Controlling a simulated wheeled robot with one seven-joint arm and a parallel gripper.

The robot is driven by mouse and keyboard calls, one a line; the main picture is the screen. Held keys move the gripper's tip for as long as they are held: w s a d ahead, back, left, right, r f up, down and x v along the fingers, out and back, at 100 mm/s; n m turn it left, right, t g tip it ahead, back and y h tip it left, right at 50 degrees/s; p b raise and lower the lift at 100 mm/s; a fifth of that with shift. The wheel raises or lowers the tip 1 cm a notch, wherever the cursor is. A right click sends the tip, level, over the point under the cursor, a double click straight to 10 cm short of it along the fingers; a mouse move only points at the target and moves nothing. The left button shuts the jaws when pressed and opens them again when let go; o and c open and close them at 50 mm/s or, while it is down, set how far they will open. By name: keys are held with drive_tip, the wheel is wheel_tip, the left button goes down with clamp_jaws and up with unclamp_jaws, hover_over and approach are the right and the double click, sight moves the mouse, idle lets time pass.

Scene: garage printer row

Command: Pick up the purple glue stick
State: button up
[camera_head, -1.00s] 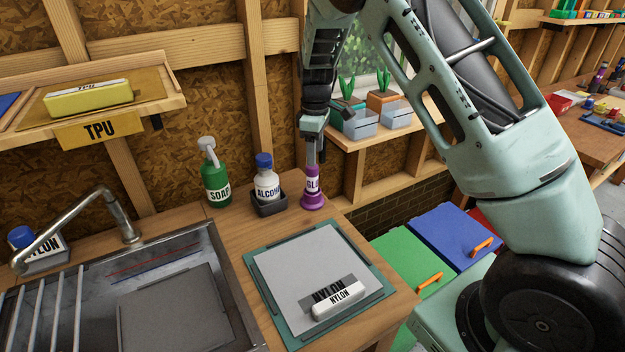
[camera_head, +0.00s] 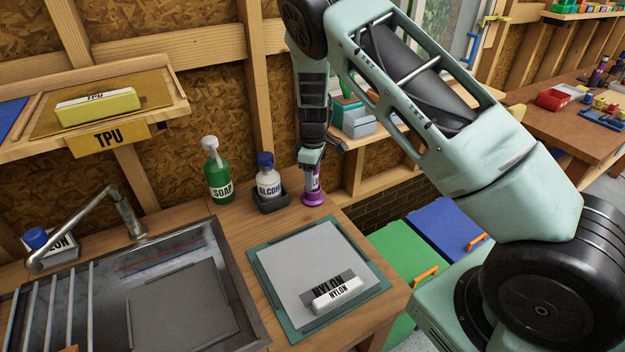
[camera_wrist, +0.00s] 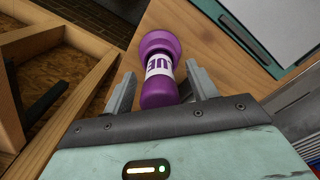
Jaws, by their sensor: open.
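The purple glue stick (camera_head: 314,197) stands upright on the wooden counter, right of the alcohol bottle, with a flared purple base and a white label. My gripper (camera_head: 311,168) is over it from above, around its upper part, which is partly hidden in the head view. In the wrist view the glue stick (camera_wrist: 160,68) lies between the two grey fingers of my gripper (camera_wrist: 160,90). The fingers are open, one on each side, with a visible gap at least on the left.
The alcohol bottle (camera_head: 268,181) in its dark holder and the green soap bottle (camera_head: 218,178) stand to the left. A mat (camera_head: 262,262) with a white nylon block (camera_head: 337,294) lies in front. The sink (camera_head: 232,290) is at left. A windowsill shelf is close behind at right.

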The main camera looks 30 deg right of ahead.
drive_tip(key=c, duration=1.1)
wheel_tip(320, 180, up, 10)
drive_tip(key=b, duration=0.3)
